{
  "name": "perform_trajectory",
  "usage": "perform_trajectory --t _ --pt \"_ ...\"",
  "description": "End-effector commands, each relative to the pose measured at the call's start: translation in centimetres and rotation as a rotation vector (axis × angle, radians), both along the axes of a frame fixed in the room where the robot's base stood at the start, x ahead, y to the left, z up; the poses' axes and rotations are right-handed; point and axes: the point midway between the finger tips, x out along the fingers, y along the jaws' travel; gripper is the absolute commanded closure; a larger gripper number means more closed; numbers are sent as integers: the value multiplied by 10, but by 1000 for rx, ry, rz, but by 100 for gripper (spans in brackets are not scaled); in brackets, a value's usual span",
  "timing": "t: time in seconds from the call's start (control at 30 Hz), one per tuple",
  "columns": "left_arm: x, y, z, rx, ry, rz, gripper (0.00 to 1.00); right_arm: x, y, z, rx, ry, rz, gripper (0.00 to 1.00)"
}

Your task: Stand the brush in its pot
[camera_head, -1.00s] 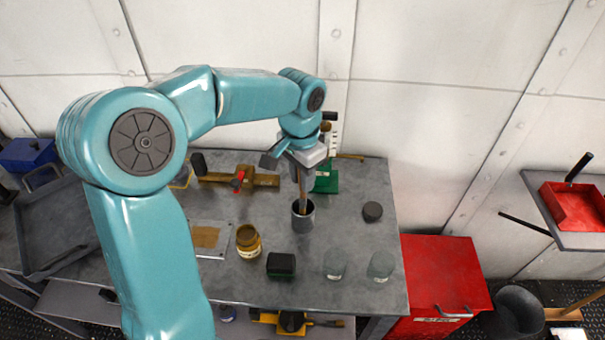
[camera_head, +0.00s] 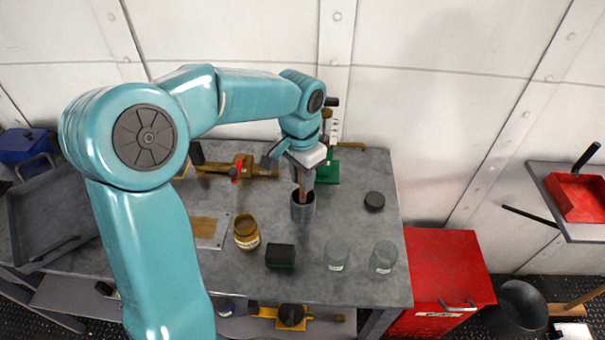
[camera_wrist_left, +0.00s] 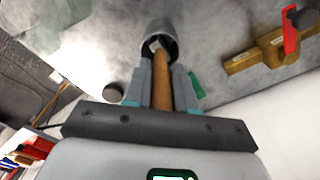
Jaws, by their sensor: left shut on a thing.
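The brush (camera_head: 299,178) is between the fingers of my left gripper (camera_head: 302,178), which is shut on its brown wooden handle. The handle also shows in the wrist view (camera_wrist_left: 161,82), running from the gripper toward the pot. The dark grey cylindrical pot (camera_head: 303,213) stands upright on the bench, directly below the gripper; its open mouth shows in the wrist view (camera_wrist_left: 160,30). The brush's far end is inside the pot's mouth, near upright. The pot's wall hides how deep it reaches. My right gripper is not in view.
The grey bench (camera_head: 340,290) carries a brown jar (camera_head: 246,233), a dark green-black block (camera_head: 280,256), two clear glasses (camera_head: 337,255) and a black disc (camera_head: 374,201) around the pot. A red cabinet (camera_head: 445,270) stands to the right. Bench between pot and disc is clear.

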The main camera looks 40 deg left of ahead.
Motion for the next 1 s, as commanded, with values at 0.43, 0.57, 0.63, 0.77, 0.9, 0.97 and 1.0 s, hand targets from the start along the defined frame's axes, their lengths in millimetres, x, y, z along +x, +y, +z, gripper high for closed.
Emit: perform_trajectory --t 0.43,0.57,0.63,0.77,0.9,0.97,1.0 --pt "0 0 -4 0 0 0 46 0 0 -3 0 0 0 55" --pt "0 0 -4 0 0 0 46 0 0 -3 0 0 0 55" --pt "0 0 -4 0 0 0 46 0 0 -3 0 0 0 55" --pt "0 0 -2 0 -1 0 46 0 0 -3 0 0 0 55" --pt "0 0 16 1 -4 1 46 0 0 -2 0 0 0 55" --pt "0 0 29 0 -7 1 46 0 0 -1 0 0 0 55" --pt "0 0 40 0 -7 0 46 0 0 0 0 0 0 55"
